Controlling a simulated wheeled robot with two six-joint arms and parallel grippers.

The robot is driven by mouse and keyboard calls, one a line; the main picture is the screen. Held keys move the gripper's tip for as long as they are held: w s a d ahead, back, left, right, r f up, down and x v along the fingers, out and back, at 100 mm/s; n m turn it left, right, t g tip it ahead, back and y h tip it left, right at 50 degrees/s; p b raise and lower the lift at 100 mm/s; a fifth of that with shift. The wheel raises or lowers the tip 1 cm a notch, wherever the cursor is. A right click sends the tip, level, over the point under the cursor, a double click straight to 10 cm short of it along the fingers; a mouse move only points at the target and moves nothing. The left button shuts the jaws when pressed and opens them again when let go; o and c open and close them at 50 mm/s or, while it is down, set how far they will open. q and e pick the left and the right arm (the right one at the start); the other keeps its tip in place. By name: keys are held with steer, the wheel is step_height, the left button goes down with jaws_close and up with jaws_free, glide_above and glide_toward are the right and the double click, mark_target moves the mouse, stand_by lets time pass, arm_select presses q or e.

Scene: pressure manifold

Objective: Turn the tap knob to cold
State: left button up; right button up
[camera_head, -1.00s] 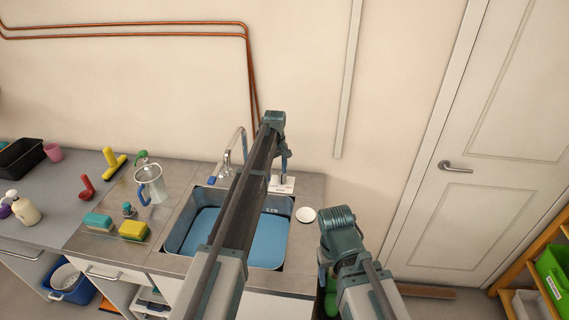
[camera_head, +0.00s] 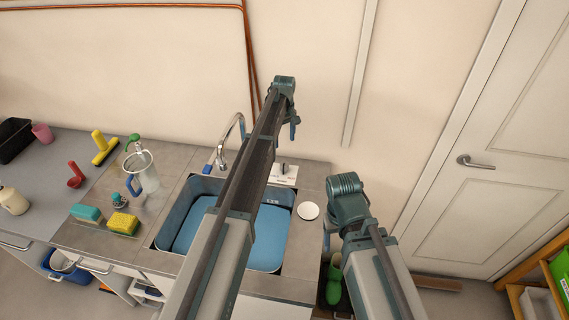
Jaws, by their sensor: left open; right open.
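The tap's curved metal spout (camera_head: 238,121) rises behind the blue sink basin (camera_head: 274,225). A white plate (camera_head: 290,180) lies on the counter right of the tap, with a small dark knob (camera_head: 284,169) on it. Its markings and the knob's setting are too small to read. My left arm crosses in front of the sink. My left gripper (camera_head: 294,132) hangs open and empty above and behind the plate, apart from the knob. My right gripper (camera_head: 326,238) is low at the counter's right end, mostly hidden by its own wrist; it is open.
A white round dish (camera_head: 308,211) lies right of the sink. Left are a glass jug (camera_head: 145,175), two sponges (camera_head: 123,224) (camera_head: 86,213), a red scoop (camera_head: 76,174) and a yellow-handled brush (camera_head: 104,148). A door (camera_head: 490,170) stands right.

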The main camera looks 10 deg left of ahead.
mark_target(284, 163)
arm_select(q)
step_height(284, 163, down, 13)
steer(key=b, duration=1.3)
steer(key=shift+f, duration=0.2)
jaws_close()
steer(key=m, duration=0.5)
steer(key=shift+m, duration=0.4)
steer(key=m, duration=0.5)
steer(key=shift+m, duration=0.7)
